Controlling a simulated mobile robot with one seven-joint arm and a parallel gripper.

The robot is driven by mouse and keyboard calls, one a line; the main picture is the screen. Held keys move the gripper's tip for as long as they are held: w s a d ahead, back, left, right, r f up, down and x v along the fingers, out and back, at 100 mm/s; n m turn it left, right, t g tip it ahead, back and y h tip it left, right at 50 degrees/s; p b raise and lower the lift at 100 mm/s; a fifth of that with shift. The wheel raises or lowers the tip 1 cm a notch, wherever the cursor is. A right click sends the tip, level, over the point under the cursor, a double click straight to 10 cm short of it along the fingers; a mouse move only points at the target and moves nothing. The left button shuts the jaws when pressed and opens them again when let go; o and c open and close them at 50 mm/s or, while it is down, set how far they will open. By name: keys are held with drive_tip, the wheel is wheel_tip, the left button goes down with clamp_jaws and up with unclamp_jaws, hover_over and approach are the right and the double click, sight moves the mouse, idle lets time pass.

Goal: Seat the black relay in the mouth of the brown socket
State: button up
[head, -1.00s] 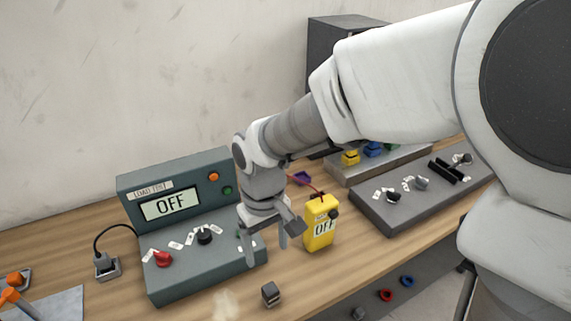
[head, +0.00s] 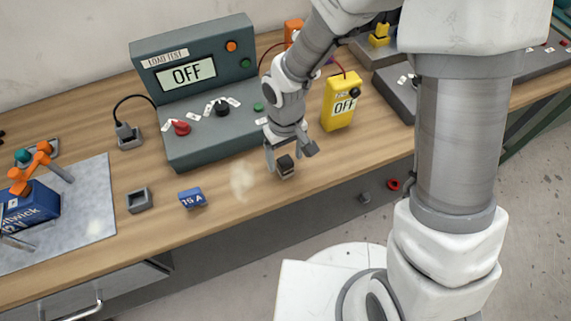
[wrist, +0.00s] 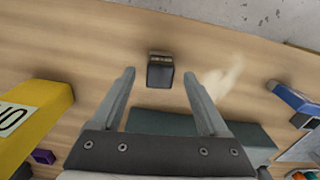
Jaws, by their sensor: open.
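The black relay (head: 285,167) is a small dark block with a lighter grey lower part, upright on the wooden table near its front edge. In the wrist view the relay (wrist: 160,72) shows ahead of the gap between my fingers. My gripper (head: 290,155) is open and empty, pointing down close above the relay; the fingers (wrist: 160,76) stand apart on either side of it, and I cannot tell whether they touch it. No clearly brown socket shows; a square open-topped greyish holder (head: 139,200) stands empty to the left.
A blue 15 A block (head: 191,198) stands between the holder and the relay. A pale smudge (head: 242,181) marks the table left of the relay.

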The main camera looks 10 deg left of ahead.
wheel_tip(320, 180, down, 2)
clamp_jaws()
idle(0.5)
